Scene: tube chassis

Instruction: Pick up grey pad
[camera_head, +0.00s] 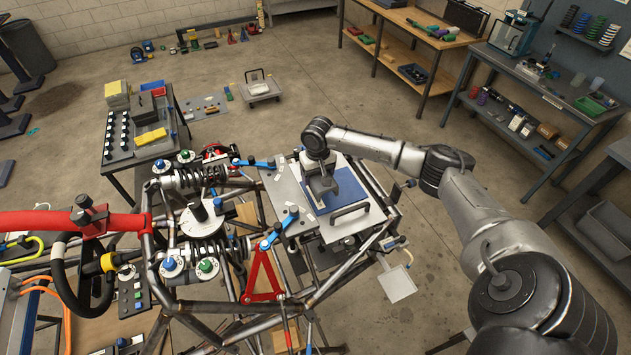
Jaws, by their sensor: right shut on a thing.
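My right gripper (318,172) points down over the blue panel (340,192) on the light tray at the chassis's right side. It is shut on a small grey piece (324,188), which looks like the grey pad. The gripper hides part of it, and I cannot tell whether it touches the blue panel. Another dark grey block (143,107) sits among yellow pads on the side table at left. My left gripper is not in view.
The tube chassis (215,305) fills the lower middle, with springs, blue links and a red bracket (263,278). The tray has a black handle (350,212). A workbench (545,100) stands at right. Open floor (440,240) lies between.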

